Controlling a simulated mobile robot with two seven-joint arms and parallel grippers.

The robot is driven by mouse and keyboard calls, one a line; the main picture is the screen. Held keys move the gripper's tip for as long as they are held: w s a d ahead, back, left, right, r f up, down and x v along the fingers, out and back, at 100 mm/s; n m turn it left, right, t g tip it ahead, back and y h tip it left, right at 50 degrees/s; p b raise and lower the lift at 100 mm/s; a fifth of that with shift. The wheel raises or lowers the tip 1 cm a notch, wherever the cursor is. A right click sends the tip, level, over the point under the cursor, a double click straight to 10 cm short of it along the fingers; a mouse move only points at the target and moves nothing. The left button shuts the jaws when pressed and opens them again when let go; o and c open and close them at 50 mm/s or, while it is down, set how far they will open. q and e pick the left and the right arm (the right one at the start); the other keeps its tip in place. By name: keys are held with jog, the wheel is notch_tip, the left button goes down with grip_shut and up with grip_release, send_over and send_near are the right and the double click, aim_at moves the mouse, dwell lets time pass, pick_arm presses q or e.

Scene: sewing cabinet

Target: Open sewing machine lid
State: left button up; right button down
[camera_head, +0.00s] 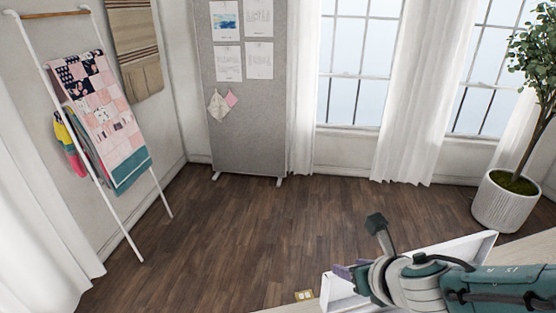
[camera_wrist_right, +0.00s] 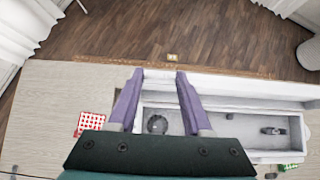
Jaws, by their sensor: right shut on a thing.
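The white sewing machine lid (camera_head: 464,248) shows at the lower right of the head view, partly hidden behind my right arm. In the right wrist view a white rim (camera_wrist_right: 225,82) runs along the far side of a white recess (camera_wrist_right: 215,122). My right gripper (camera_head: 350,271) reaches in from the right with its purple fingers at the lid's left part. In the wrist view the right gripper (camera_wrist_right: 160,74) is shut on the white lid edge, which passes between its fingers. The exact contact is hard to see. My left gripper is not in view.
A pale tabletop (camera_wrist_right: 45,95) lies left of the recess, with a red-and-white checked item (camera_wrist_right: 90,121) on it. A small cream piece (camera_head: 304,295) shows beyond the table edge. The dark wood floor (camera_head: 270,225) is clear. A potted plant (camera_head: 505,205) stands at right.

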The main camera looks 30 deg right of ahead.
jog(key=shift+w+r, duration=0.2)
jog(key=shift+w, duration=0.15)
jog(key=c, duration=0.8)
grip_release()
jog(key=shift+o, duration=0.9)
jog(key=shift+w+d+r, duration=0.1)
jog(key=o, duration=0.3)
jog(key=shift+s, duration=0.2)
jog(key=p+v, duration=0.6)
jog(key=v, duration=0.3)
jog(key=shift+s+r, duration=0.2)
jog(key=shift+s, duration=0.1)
jog(key=shift+c, duration=0.2)
